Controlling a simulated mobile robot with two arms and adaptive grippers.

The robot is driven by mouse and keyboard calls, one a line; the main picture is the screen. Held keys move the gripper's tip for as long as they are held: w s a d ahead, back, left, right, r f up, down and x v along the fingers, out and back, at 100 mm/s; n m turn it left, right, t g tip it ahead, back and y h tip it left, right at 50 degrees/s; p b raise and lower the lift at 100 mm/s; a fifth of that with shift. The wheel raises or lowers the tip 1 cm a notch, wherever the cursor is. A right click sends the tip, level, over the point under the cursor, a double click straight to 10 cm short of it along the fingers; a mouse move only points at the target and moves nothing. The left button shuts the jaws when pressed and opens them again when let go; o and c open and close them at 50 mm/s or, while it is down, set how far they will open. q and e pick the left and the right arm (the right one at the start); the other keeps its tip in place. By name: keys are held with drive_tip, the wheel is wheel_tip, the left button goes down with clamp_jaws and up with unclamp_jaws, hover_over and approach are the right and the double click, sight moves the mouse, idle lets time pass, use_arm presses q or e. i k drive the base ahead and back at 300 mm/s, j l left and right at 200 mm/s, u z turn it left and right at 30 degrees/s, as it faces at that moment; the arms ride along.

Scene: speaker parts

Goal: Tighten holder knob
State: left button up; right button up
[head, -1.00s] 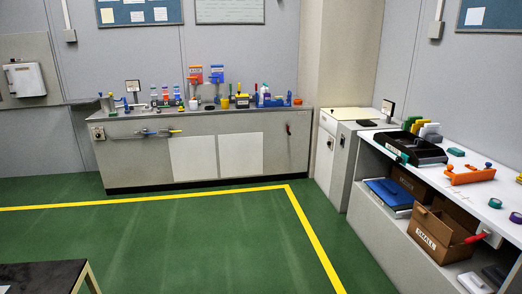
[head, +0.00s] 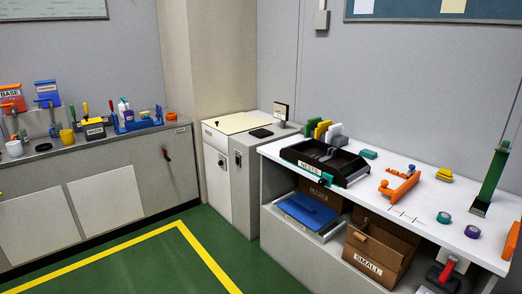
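An orange holder (head: 402,188) lies on the white bench top (head: 330,178) at the right. A small rounded knob (head: 411,168) shows at its far end, and another orange part stands at its near left. How tight any knob is cannot be seen. A blue holder-like fixture (head: 138,124) stands on the grey counter at the left. I cannot tell from this distance which holder has the task's knob. Neither of my grippers is in view.
A black tray (head: 325,162) labelled NESTS sits on the white bench. A tall green part (head: 490,180) stands at its right, with tape-like rolls (head: 444,217) near the front. A cardboard box (head: 378,250) labelled SMALL is below. Green floor (head: 215,240) is clear.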

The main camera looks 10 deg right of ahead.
sight(322, 182)
drive_tip(key=i+l+z, duration=0.25)
drive_tip(key=i, duration=0.15)
drive_tip(key=i+l+z, duration=0.25)
drive_tip(key=i, duration=0.15)
drive_tip(key=i+z, duration=0.25)
drive_tip(key=i, duration=0.15)
drive_tip(key=i+l, duration=0.35)
drive_tip(key=i+l+u, duration=0.15)
drive_tip(key=i+l, duration=0.2)
drive_tip(key=l, duration=0.15)
